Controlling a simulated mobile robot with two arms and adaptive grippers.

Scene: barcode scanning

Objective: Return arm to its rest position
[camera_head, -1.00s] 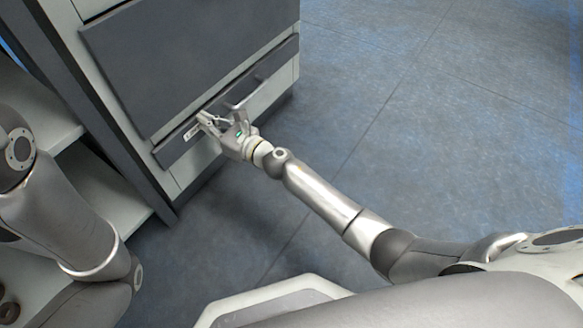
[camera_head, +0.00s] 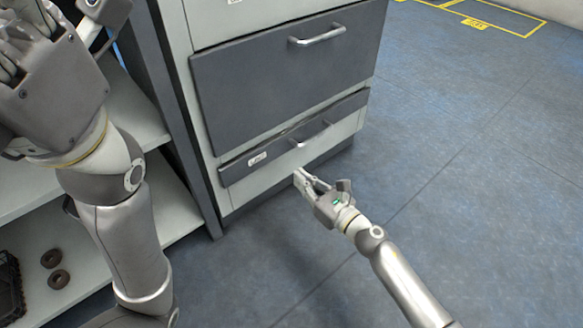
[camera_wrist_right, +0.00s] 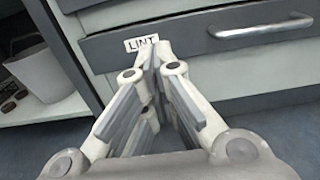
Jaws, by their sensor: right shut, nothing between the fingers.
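My right gripper (camera_head: 300,178) is shut and empty in the head view. It hangs just in front of the low grey drawer (camera_head: 282,145) of the cabinet, beneath its handle, and appears apart from it. In the right wrist view my right gripper's fingertips (camera_wrist_right: 150,58) meet in a point, just below the white label (camera_wrist_right: 141,42) reading "LINT". The drawer's bar handle (camera_wrist_right: 262,27) is at upper right there. My left arm rises along the left side of the head view. My left gripper (camera_head: 18,55) is partly cut off at the upper left, its fingers unclear.
A larger grey drawer (camera_head: 285,75) with a bar handle is above the low one. White shelves (camera_head: 180,200) stand left of the cabinet, with dark rings (camera_head: 55,268) on the lower one. A grey bin (camera_wrist_right: 42,75) shows in the wrist view. Blue floor at right is open.

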